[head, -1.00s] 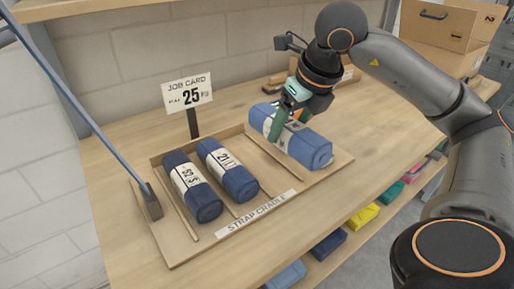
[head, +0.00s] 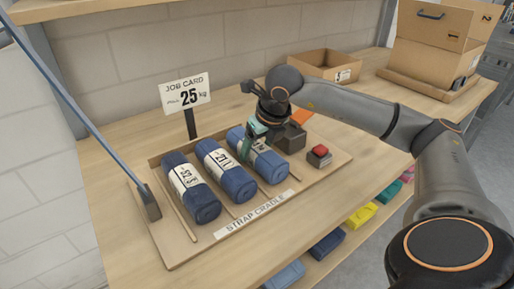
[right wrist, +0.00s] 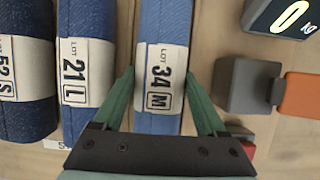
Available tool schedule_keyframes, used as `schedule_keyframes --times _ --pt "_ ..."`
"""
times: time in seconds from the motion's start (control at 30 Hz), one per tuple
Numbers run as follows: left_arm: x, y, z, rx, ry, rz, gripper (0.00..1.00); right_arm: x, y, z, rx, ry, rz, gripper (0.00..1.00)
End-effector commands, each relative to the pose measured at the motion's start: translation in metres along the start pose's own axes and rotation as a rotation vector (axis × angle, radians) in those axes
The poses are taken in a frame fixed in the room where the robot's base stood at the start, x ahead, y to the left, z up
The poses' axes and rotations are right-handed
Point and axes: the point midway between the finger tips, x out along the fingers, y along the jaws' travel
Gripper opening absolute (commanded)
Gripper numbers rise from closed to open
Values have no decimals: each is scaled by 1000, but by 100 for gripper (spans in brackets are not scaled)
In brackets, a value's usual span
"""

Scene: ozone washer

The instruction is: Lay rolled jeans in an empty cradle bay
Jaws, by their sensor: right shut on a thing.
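A rolled pair of blue jeans with a paper band reading 34 M (head: 272,170) lies lengthwise in the right-hand part of the strap cradle (head: 172,255). My right gripper (head: 258,147) is shut on it, with a green finger on each side of the roll; the right wrist view shows the band between the fingers (right wrist: 160,90). The roll looks down at cradle level; contact underneath is hidden. The 21 L roll (head: 238,187) lies just to its left, and the 52 S roll (head: 206,209) lies farther left. My left gripper is out of view.
A dark block with a red top (head: 319,156) sits at the cradle's right. A blue pole with a grey foot (head: 152,207) rises at its left. Boxes (head: 440,40) stand at back right.

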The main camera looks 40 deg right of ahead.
Motion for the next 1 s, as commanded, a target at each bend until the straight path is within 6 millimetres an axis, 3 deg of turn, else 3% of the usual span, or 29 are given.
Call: schedule_keyframes --times 0.27,0.3,0.5,0.83,1.0 --pt "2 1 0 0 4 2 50 2 0 -1 0 -3 0 0" --pt "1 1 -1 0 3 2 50 2 0 -1 0 0 0 78" --pt "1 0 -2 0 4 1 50 1 0 -1 0 1 0 100" --pt "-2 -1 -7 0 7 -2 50 -3 0 1 0 0 0 100" --pt "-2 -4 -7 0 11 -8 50 -29 0 2 -1 -4 0 100"
